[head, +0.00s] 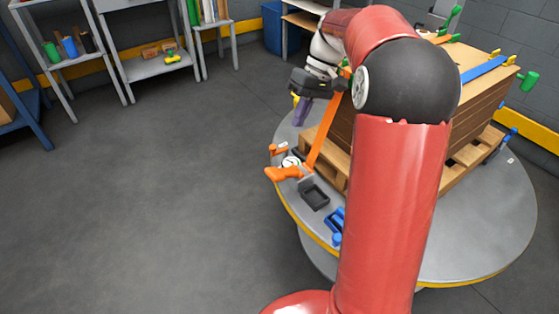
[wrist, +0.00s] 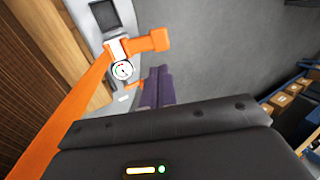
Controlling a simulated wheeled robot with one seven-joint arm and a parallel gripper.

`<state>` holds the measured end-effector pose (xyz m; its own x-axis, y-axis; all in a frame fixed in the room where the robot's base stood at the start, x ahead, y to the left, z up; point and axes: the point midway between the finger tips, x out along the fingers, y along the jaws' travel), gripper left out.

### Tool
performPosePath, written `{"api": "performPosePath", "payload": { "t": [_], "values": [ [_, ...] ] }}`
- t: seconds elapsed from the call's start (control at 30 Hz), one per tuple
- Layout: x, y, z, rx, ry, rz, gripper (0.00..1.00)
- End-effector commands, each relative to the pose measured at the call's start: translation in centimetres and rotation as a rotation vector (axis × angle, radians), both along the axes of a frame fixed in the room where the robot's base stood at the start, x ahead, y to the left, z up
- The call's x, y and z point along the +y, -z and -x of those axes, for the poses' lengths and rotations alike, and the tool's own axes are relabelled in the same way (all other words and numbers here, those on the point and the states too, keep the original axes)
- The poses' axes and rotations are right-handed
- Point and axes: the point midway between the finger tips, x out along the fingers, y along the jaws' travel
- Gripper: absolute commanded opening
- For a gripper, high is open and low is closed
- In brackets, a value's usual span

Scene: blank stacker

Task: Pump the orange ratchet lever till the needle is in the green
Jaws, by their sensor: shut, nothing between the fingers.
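The orange ratchet lever (head: 283,173) sticks out to the left at the lower end of an orange strap (head: 325,130), by the crate's near left corner. In the wrist view the lever (wrist: 150,41) is above the fingers, apart from them. A round white gauge (head: 291,161) sits beside the lever and also shows in the wrist view (wrist: 123,70); its needle is too small to read. My gripper (head: 301,112), with purple fingers, is shut and empty above the lever. Its fingers also show in the wrist view (wrist: 157,87).
The wooden crate (head: 400,125) stands on a pallet on a round grey platform (head: 485,235) with a yellow edge. A dark open tray (head: 315,196) and a blue ratchet (head: 337,224) lie near the lever. Shelves (head: 160,65) stand at the back; the left floor is clear.

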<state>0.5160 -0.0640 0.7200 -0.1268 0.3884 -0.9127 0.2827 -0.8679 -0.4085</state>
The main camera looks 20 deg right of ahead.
Motion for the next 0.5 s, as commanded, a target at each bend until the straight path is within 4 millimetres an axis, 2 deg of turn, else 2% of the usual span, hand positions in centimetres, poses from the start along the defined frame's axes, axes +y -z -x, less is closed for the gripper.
{"api": "performPosePath", "payload": {
  "t": [0.17,0.27,0.5],
  "values": [
    [0.2,0.3,0.1,0.000,0.000,0.000,0.00],
    [0.6,1.3,0.2,0.002,-0.001,0.000,0.00],
    [2.4,5.6,0.9,0.004,-0.002,-0.001,0.00]
  ]
}}
